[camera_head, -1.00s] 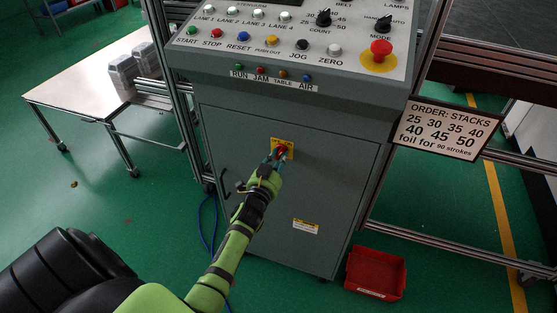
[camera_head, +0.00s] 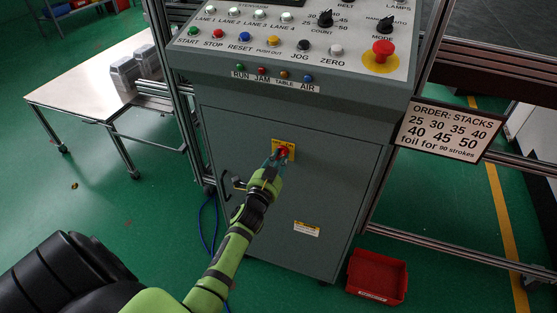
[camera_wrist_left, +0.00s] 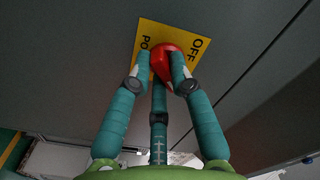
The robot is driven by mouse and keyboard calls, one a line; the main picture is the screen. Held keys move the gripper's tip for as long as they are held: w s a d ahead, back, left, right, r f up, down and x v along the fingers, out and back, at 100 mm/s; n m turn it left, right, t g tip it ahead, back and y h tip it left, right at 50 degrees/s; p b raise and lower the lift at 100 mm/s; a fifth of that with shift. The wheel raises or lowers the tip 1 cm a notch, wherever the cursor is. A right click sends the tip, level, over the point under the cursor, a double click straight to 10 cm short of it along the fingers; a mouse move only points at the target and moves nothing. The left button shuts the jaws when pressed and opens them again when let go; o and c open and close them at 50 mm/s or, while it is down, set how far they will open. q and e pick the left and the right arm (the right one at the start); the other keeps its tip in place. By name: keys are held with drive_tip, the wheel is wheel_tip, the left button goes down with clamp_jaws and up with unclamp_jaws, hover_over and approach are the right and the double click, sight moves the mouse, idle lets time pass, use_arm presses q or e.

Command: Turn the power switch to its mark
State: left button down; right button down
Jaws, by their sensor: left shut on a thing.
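The power switch (camera_head: 284,152) is a red knob on a yellow plate on the grey cabinet door. In the left wrist view the red knob (camera_wrist_left: 170,62) sits on the yellow plate (camera_wrist_left: 147,34), where "OFF" and part of another word show. My left gripper (camera_head: 277,158) reaches up to the knob from below. In the left wrist view its teal fingers (camera_wrist_left: 163,68) are shut on the red knob, which they partly cover. The knob's exact pointing direction and the mark are hard to make out. My right gripper is not in view.
A control panel (camera_head: 290,45) with buttons overhangs the cabinet door (camera_head: 330,180). A door handle (camera_head: 228,184) is left of my wrist. A red bin (camera_head: 376,276) stands on the floor at right. A blue cable (camera_head: 209,222) hangs at left, near a table (camera_head: 85,80).

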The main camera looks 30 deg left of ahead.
use_arm(q)
drive_tip(key=c, duration=1.1)
unclamp_jaws()
drive_tip(key=v, duration=1.2)
drive_tip(key=s+d+f+n+g+h, duration=0.1)
drive_tip(key=s+d+f+g, duration=0.25)
drive_tip(key=f, duration=0.65)
drive_tip(key=s+d+f+n+g+h, duration=0.1)
drive_tip(key=s+d+f+g, duration=0.2)
drive_tip(key=f, duration=0.7)
drive_tip(key=s+d+f+g+h, duration=0.1)
drive_tip(key=s+d+f+g, duration=0.2)
drive_tip(key=f, duration=0.6)
drive_tip(key=s+f+g, duration=0.2)
drive_tip(key=s+f, duration=0.3)
drive_tip(key=s, duration=0.4)
drive_tip(key=s+f+n+g, duration=0.1)
drive_tip(key=s+f, duration=0.4)
drive_tip(key=s, duration=0.5)
drive_tip(key=s+d+f+n+g+h, duration=0.1)
drive_tip(key=s+f+g, duration=0.3)
drive_tip(key=s, duration=0.5)
drive_tip(key=shift+s+f, duration=0.2)
drive_tip(key=shift+f, duration=0.3)
